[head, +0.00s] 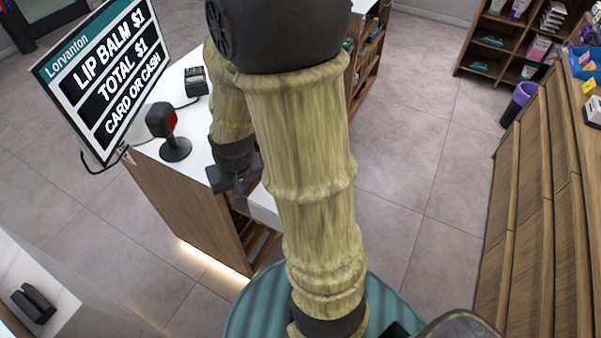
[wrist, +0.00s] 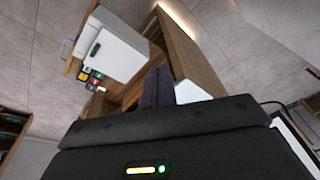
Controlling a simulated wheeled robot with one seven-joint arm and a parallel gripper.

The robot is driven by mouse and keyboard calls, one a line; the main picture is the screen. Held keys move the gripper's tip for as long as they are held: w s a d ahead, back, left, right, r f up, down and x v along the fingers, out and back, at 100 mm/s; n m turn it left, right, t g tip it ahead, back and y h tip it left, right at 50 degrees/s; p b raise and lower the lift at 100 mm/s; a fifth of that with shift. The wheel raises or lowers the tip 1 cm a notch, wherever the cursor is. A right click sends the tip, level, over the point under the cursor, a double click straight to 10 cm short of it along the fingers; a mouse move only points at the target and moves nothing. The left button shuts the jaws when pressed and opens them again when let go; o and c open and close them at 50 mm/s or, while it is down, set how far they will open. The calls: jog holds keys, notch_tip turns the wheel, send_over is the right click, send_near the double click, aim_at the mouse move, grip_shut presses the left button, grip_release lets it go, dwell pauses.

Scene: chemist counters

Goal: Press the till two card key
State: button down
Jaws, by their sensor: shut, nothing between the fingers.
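The till screen (head: 105,75) stands at the left in the head view and reads "LIP BALM $1, TOTAL $1, CARD OR CASH" under the name Lorvanton. My gripper (head: 240,198) is shut and empty, over the near right edge of the white-topped counter (head: 165,160). In the wrist view the gripper fingers (wrist: 157,87) are together. A small group of coloured keys (wrist: 91,78) lies beyond them to the left, apart from the fingers. I cannot read the key labels or tell which is the card key. The keys are hidden behind my arm in the head view.
A scanner with a red face (head: 168,130) and a small card terminal (head: 196,81) stand on the counter. A white box (wrist: 112,52) is beside the keys. A wooden unit (head: 540,200) is at the right. The tiled floor (head: 410,150) between is clear.

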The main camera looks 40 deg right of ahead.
jog(key=w+d+f+m+y+p, duration=0.1)
jog(key=w+d+f+m, duration=0.1)
jog(key=d+f+m, duration=0.1)
jog(key=w+d+f+m+t+p, duration=0.1)
jog(key=w+d+f+m, duration=0.1)
jog(key=d+f+m, duration=0.2)
jog(key=w+d+f+m+t+y+p, duration=0.1)
jog(key=w+d+f+m+p, duration=0.1)
jog(key=w+d+f+m, duration=0.1)
jog(key=shift+d+f+m+y, duration=0.15)
jog(key=shift+d+m, duration=0.2)
jog(key=shift+d, duration=0.15)
jog(key=shift+d+f+m+y, duration=0.15)
jog(key=shift+d+m, duration=0.2)
jog(key=shift+d, duration=0.1)
jog(key=d+m, duration=0.2)
jog(key=w+d+f+m+t+p, duration=0.1)
jog(key=d+m, duration=0.1)
jog(key=d+m+t, duration=0.1)
jog(key=d, duration=0.1)
jog(key=shift+w+d+f+m+p, duration=0.1)
jog(key=shift+w+f+m+p, duration=0.1)
jog(key=shift+f+m+p, duration=0.2)
jog(key=d+m+t+h+p, duration=0.1)
jog(key=d+m+t+h, duration=0.1)
jog(key=d+m, duration=0.4)
jog(key=d, duration=0.2)
jog(key=shift+d+f+t, duration=0.15)
jog(key=shift+d+t, duration=0.2)
jog(key=shift+t, duration=0.05)
